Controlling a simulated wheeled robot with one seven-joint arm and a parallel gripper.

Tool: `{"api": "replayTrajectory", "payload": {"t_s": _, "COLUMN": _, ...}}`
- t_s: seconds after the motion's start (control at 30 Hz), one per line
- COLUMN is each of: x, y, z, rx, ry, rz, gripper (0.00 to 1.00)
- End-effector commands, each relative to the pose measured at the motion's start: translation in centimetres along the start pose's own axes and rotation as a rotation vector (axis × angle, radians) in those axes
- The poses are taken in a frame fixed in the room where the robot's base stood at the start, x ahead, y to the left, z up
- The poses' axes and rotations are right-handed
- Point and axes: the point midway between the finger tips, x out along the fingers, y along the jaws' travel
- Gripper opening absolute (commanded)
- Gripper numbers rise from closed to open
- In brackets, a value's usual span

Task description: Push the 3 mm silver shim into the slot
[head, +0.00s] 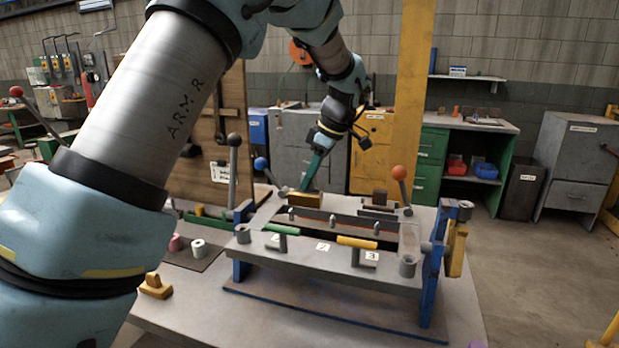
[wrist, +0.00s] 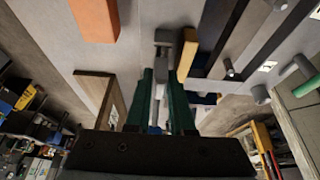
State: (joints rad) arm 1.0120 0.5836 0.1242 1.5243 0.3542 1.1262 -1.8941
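My gripper (head: 305,186) points down at the back left of the grey slotted fixture (head: 315,262) in the head view. Its two dark green fingers (wrist: 161,85) show in the wrist view with a narrow gap between them. A grey metal piece (wrist: 162,40) lies in line with that gap. I cannot tell whether the fingers grip it or whether it is the silver shim. Dark slots run along the fixture top, beside a yellow strip (wrist: 187,55).
Levers with blue (head: 260,163), black (head: 234,140) and orange (head: 398,173) knobs rise around the fixture. A yellow block (head: 305,199) sits at its back edge. White and pink spools and a yellow piece (head: 155,287) lie on the table at left.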

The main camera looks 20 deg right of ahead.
Motion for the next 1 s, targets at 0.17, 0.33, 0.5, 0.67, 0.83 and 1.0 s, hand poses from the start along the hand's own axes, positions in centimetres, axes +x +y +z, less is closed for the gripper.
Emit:
{"api": "replayTrajectory", "payload": {"t_s": 0.17, "x": 0.0, "y": 0.0, "z": 0.0, "rx": 0.000, "ry": 0.000, "rz": 0.000, "gripper": 0.42}}
{"api": "replayTrajectory", "payload": {"t_s": 0.33, "x": 0.0, "y": 0.0, "z": 0.0, "rx": 0.000, "ry": 0.000, "rz": 0.000, "gripper": 0.52}}
{"api": "replayTrajectory", "payload": {"t_s": 0.5, "x": -0.1, "y": 0.0, "z": 0.0, "rx": 0.000, "ry": 0.000, "rz": 0.000, "gripper": 0.52}}
{"api": "replayTrajectory", "payload": {"t_s": 0.67, "x": -1.4, "y": 0.1, "z": 0.1, "rx": 0.000, "ry": -0.001, "rz": 0.004, "gripper": 0.52}}
{"api": "replayTrajectory", "payload": {"t_s": 0.83, "x": -4.5, "y": 0.1, "z": 0.1, "rx": 0.000, "ry": 0.000, "rz": 0.006, "gripper": 0.52}}
{"api": "replayTrajectory", "payload": {"t_s": 1.0, "x": -7.8, "y": 0.1, "z": 0.1, "rx": 0.000, "ry": -0.001, "rz": 0.005, "gripper": 0.52}}
